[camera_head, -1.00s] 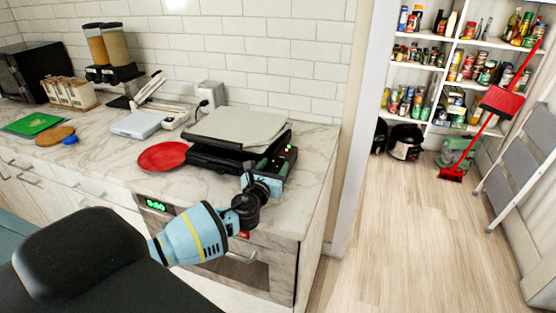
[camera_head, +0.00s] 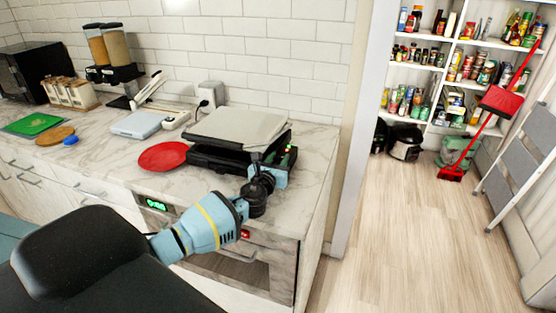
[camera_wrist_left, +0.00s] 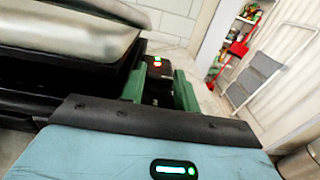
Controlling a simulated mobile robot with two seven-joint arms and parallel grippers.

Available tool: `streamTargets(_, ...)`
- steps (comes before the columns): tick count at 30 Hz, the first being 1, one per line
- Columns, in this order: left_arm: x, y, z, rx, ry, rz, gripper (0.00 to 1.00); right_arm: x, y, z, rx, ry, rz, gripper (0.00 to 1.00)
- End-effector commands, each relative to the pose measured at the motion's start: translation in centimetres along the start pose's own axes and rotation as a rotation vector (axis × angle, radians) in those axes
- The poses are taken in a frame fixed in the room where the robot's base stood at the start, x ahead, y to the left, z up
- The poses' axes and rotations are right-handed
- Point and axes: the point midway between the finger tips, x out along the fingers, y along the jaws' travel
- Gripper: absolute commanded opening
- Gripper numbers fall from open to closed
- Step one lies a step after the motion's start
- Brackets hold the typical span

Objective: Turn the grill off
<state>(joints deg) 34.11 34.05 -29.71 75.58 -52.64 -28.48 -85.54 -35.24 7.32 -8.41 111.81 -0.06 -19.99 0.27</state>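The grill (camera_head: 222,160) has a black base and a grey lid (camera_head: 237,127), and stands on the counter. Its right end carries small lights; in the left wrist view the black end panel (camera_wrist_left: 161,57) shows a green and a red light. My left gripper (camera_head: 281,163) is at the grill's right front end, its fingers partly hidden by my wrist in the head view. In the left wrist view its two green fingers (camera_wrist_left: 160,88) are apart, with the dark panel beyond the gap. I cannot tell whether they touch it. My right gripper is not in view.
A red plate (camera_head: 163,156) lies left of the grill. A white outlet box (camera_head: 210,92) with a black cord is behind it. An oven front (camera_head: 232,265) is below the counter.

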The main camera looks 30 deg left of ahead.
Motion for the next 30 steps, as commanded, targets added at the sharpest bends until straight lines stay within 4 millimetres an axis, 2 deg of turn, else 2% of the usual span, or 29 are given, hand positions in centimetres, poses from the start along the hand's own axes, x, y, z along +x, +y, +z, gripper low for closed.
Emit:
streamTargets(1, 0.0, 0.0, 0.0, 0.000, 0.000, 0.001, 0.20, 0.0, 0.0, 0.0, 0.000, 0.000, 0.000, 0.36)
streamTargets(4, 0.0, 0.0, 0.0, 0.000, 0.000, 0.001, 0.08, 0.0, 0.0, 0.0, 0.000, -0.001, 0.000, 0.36)
streamTargets(11, 0.0, -0.1, 0.0, -0.001, 0.000, 0.019, 0.08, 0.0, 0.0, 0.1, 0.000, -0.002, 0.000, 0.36)
streamTargets(17, 0.0, -0.3, 0.0, -0.003, 0.000, 0.100, 0.08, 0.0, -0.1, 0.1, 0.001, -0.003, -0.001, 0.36)
streamTargets(30, 0.2, -1.0, -0.2, -0.003, 0.004, 0.481, 0.08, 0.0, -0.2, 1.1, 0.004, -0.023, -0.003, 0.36)
